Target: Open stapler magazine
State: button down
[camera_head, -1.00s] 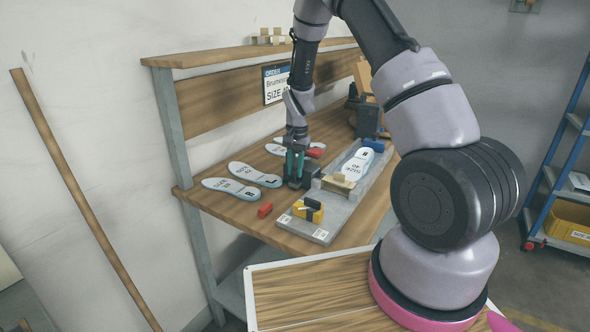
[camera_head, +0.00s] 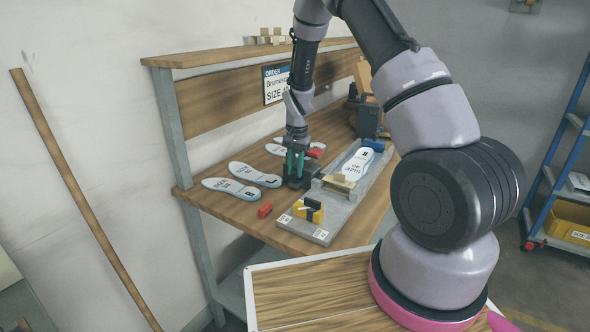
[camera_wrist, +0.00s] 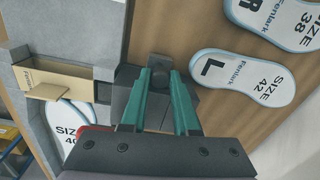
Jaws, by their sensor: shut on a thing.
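My gripper (camera_head: 297,165) points down over the workbench, its teal fingers closed on part of a dark grey block-like device (camera_wrist: 125,90). The device stands upright beside the tan carton (camera_wrist: 60,82). It looks like the stapler, but I cannot tell for sure. The magazine is not clearly visible, and the fingers hide part of the device.
Insoles (camera_head: 230,188) lie left of my gripper. A grey fixture rail (camera_head: 318,233) carries a yellow-and-black piece (camera_head: 308,211), the tan carton and an insole (camera_head: 358,163). A shelf board runs behind.

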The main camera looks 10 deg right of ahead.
dwell(0.3)
jog(key=s+a, duration=0.5)
jog(key=shift+s+a, duration=0.1)
jog(key=c, duration=0.7)
grip_release()
jog(key=shift+o, duration=0.2)
notch_tip(320, 180, up, 11)
jog(key=shift+s+d, duration=0.15)
jog(key=shift+d, duration=0.05)
